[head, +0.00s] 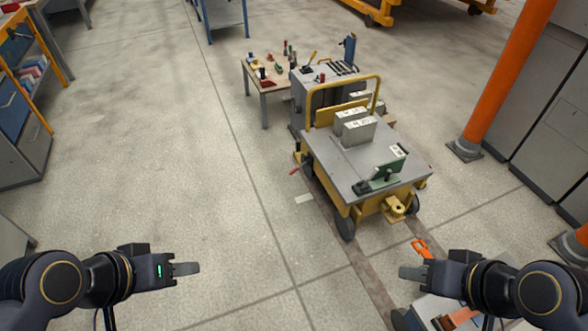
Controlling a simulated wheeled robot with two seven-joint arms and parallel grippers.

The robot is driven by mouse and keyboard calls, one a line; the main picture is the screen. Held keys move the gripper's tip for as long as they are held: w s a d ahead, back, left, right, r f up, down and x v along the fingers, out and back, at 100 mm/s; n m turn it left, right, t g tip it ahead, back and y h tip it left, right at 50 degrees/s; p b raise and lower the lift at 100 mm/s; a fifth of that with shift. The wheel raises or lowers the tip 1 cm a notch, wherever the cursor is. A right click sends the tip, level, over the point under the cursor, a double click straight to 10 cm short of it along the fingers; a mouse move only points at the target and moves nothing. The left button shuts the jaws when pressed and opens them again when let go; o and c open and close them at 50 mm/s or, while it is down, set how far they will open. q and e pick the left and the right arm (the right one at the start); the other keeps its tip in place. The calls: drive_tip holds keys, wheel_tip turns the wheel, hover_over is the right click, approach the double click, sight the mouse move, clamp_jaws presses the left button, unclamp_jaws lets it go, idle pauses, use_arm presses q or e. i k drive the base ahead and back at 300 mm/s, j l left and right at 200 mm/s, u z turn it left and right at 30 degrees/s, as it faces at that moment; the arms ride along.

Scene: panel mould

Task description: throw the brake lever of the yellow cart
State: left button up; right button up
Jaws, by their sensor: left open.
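The yellow cart (352,212) stands right of the middle, with a grey top, dark wheels and a yellow push bar (343,82) at its far end. A small lever with a red tip (294,172) sticks out at the cart's left side, low down; it looks like the brake lever, and its exact setting is too small to tell. My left gripper (196,268) is open and empty at the lower left, well apart from the cart. My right gripper (403,272) is at the lower right, nearer than the cart and empty; its finger gap does not show.
Two pale labelled blocks (357,131) and a green tool (382,180) lie on the cart top. A small table (258,82) and a grey console (297,92) stand behind it. An orange post (505,75) and grey cabinets are at right. The floor left of the cart is clear.

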sight(296, 168)
drive_tip(key=i+j+z, duration=0.1)
drive_tip(key=z, duration=0.55)
drive_tip(key=i+j+z, duration=0.4)
drive_tip(key=j, duration=0.2)
drive_tip(key=i+j+z, duration=0.2)
drive_tip(key=j, duration=0.15)
drive_tip(key=j+z, duration=0.2)
drive_tip(key=j, duration=0.15)
drive_tip(key=i+j, duration=0.15)
drive_tip(key=j, duration=0.3)
drive_tip(key=i+j, duration=0.1)
drive_tip(key=j, duration=0.4)
drive_tip(key=i+j+z, duration=0.1)
drive_tip(key=j, duration=0.35)
drive_tip(key=i+j, duration=0.15)
drive_tip(key=j, duration=0.3)
drive_tip(key=i+j, duration=0.1)
drive_tip(key=j, duration=0.4)
drive_tip(key=z, duration=0.05)
